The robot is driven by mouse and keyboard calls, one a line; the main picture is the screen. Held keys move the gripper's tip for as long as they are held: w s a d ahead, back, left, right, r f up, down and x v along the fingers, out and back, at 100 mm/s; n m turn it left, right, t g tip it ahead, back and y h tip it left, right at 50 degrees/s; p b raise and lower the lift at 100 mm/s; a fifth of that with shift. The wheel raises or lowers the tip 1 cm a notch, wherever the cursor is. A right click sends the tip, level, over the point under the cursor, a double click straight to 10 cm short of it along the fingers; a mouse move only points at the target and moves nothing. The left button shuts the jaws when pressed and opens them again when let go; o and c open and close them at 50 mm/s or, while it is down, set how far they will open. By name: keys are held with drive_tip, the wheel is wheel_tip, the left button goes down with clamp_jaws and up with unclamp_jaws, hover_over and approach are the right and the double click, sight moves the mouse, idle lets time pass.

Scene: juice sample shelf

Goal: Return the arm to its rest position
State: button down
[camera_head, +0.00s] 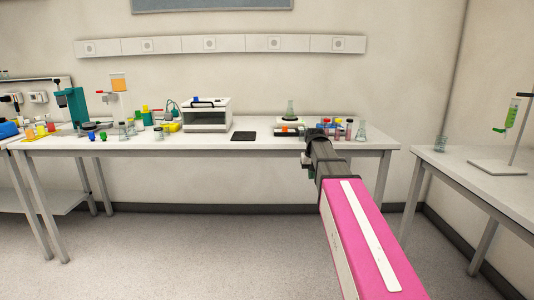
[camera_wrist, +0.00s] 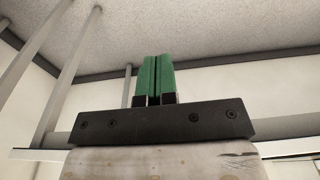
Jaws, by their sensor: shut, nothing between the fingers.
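My arm, with its pink link, reaches forward from the lower right in the head view. It ends in my dark gripper (camera_head: 312,136) in front of the right part of the long white bench. In the wrist view, my gripper's green fingers (camera_wrist: 155,78) are side by side and closed together, with nothing held between them. The wrist view appears upside down, with the speckled floor at the top and the bench legs at its left.
The long white bench (camera_head: 230,149) carries a white boxy device (camera_head: 207,115), a black pad (camera_head: 243,136), a flask (camera_head: 361,131) and several bottles. A second table (camera_head: 450,165) with a stand stands at right. The floor (camera_head: 200,255) in front is clear.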

drive_tip(key=s+f+g, duration=0.1)
drive_tip(key=s+f, duration=2.3)
drive_tip(key=f, duration=0.2)
drive_tip(key=shift+f, duration=0.15)
drive_tip(key=c, duration=1.8)
unclamp_jaws()
